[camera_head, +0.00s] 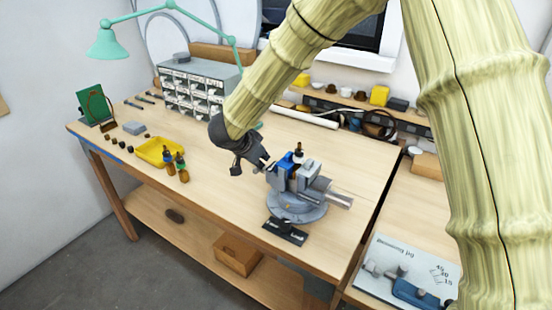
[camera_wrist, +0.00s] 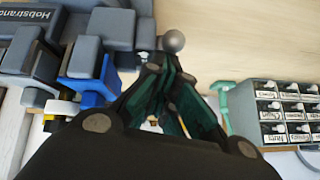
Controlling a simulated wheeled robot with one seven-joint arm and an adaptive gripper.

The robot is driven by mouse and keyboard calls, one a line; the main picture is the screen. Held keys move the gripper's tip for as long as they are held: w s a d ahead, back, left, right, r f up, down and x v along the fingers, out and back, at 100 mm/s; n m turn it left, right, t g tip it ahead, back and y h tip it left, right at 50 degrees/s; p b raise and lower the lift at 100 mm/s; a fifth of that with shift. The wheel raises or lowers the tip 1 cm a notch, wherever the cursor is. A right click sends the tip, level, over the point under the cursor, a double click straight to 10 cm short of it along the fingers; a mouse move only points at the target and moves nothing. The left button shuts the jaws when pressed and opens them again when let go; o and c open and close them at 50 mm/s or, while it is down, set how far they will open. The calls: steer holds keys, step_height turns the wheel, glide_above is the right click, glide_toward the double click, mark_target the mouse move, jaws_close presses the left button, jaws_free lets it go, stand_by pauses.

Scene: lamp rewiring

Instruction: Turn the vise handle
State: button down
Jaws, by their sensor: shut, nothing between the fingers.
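The grey vise (camera_head: 298,205) stands on its round base near the front right of the workbench. In the wrist view its grey body (camera_wrist: 85,58) fills the upper left, with raised lettering. A blue part (camera_wrist: 92,88) sits at the vise and also shows in the head view (camera_head: 286,161). The vise handle's round grey ball end (camera_wrist: 173,41) shows just past my fingertips. My gripper (camera_wrist: 158,62) is shut and empty, close beside the ball; I cannot tell whether they touch. In the head view my gripper (camera_head: 266,166) is at the vise's left side, and the handle is hard to make out.
A black label plate (camera_head: 285,232) lies before the vise. A yellow tray (camera_head: 158,152) and small bottles (camera_head: 182,166) stand to the left. A drawer cabinet (camera_head: 195,88) and green lamp (camera_head: 105,43) are behind. A jig board (camera_head: 405,272) lies at lower right.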

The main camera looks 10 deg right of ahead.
steer(key=shift+s+a+f+t+h+b, duration=0.3)
steer(key=shift+s+a+f+t, duration=0.05)
steer(key=shift+t, duration=0.05)
steer(key=shift+s+a+p, duration=0.15)
steer(key=shift+a+p, duration=0.05)
steer(key=shift+p, duration=0.3)
steer(key=shift+a+f, duration=0.15)
steer(key=shift+f, duration=0.05)
steer(key=shift+s, duration=0.1)
steer(key=s+a+r, duration=0.1)
steer(key=s+r, duration=0.1)
steer(key=r, duration=0.3)
steer(key=s+a+r+p, duration=0.1)
steer(key=s+a+r, duration=0.1)
steer(key=r, duration=0.3)
steer(key=shift+s, duration=0.55)
